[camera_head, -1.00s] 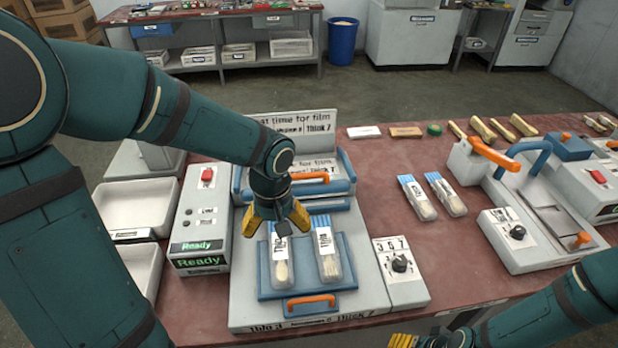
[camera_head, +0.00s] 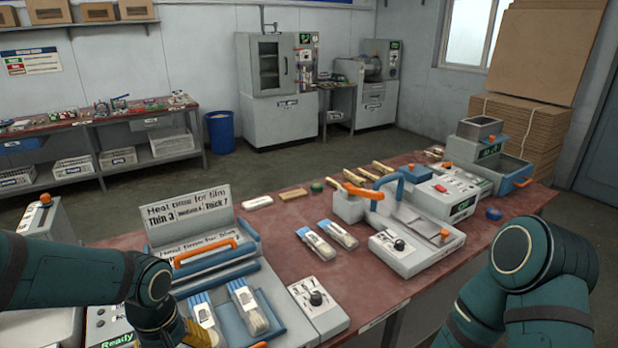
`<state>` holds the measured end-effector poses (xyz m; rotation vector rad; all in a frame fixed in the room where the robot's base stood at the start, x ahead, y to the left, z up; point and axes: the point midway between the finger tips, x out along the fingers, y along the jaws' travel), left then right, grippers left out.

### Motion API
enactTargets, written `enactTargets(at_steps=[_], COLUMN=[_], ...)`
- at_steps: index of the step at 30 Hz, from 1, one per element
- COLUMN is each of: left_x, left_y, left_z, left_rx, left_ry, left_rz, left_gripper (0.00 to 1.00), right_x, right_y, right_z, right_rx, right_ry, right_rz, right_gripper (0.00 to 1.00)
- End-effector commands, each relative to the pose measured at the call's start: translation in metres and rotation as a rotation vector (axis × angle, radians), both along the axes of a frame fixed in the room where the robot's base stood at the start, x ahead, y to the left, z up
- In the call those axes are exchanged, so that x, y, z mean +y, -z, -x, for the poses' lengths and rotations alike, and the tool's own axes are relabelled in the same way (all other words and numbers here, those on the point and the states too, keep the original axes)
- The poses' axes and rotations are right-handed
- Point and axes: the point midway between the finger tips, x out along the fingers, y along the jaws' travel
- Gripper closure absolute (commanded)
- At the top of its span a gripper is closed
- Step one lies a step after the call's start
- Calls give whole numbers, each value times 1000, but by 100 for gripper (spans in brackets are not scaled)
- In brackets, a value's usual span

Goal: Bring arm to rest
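My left arm (camera_head: 75,278) comes in from the left, over the left side of the heat press. My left gripper (camera_head: 193,336) is at the bottom edge, beside the left film pack; its yellow fingers are partly cut off, so its opening cannot be judged. My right arm (camera_head: 540,285) is folded at the right, and its gripper is out of view. The heat press has an orange handle (camera_head: 204,252) and its lid stands open. Two clear packs with blue tops lie on its plate, a left pack (camera_head: 204,314) and a right pack (camera_head: 249,306).
Two more packs (camera_head: 316,243) (camera_head: 338,233) lie on the red table (camera_head: 290,265). A dial box (camera_head: 318,308) stands beside the press. A sealing machine (camera_head: 405,240) with an orange lever and several wooden pieces (camera_head: 356,190) stand farther back. A blue bin (camera_head: 220,131) is behind on the floor.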

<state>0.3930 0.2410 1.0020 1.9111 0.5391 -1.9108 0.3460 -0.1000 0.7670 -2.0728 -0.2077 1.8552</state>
Motion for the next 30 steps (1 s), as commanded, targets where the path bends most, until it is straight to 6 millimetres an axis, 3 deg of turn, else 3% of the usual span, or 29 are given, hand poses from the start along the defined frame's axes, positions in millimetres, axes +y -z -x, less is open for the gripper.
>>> enactTargets(at_steps=[1, 11, 18, 21, 25, 30], left_x=[-1, -66, -116, -129, -138, -141], left_y=[2, 96, 180, 205, 226, 236], left_z=[0, -3, 18, 30, 42, 48], left_rx=[2, -31, -109, -146, -180, -200], left_ry=[4, 207, 326, 358, 383, 397], left_rz=[3, 187, 307, 323, 322, 314], left_gripper=[13, 13, 13, 13, 13, 13], right_x=[0, 0, 0, 0, 0, 0], right_y=[0, 0, 0, 0, 0, 0], right_z=[0, 0, 0, 0, 0, 0], right_rx=[1, 0, 0, 0, 0, 0], right_ry=[0, 0, 0, 0, 0, 0], right_rz=[0, 0, 0, 0, 0, 0], right_gripper=[37, 37, 37, 37, 37, 37])
